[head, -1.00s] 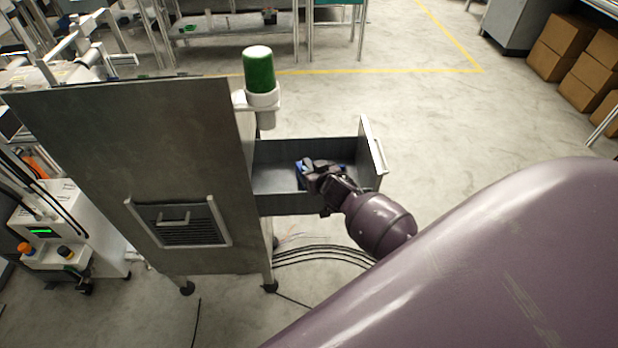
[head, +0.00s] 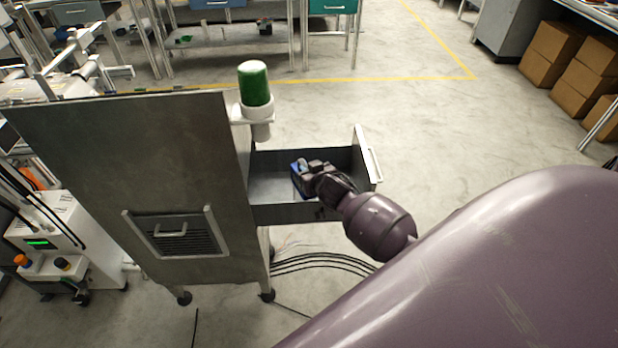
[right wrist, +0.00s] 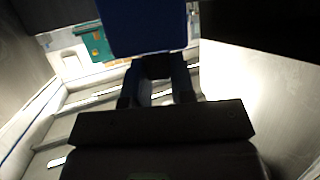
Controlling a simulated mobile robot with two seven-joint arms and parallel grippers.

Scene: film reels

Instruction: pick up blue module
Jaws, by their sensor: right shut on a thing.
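The blue module (head: 296,168) shows in the head view at the fingertips of my right gripper (head: 305,172), inside or just above the open metal drawer (head: 270,160). The gripper and arm hide part of it. In the right wrist view, the blue module (right wrist: 145,25) fills the top middle, with the fingers of my right gripper (right wrist: 160,85) shut on it. Whether it touches the drawer floor cannot be told. My left gripper is in neither view.
The drawer sticks out to the right of a grey metal cabinet (head: 130,150). Cables (head: 320,262) lie on the floor below. Open floor lies beyond the drawer.

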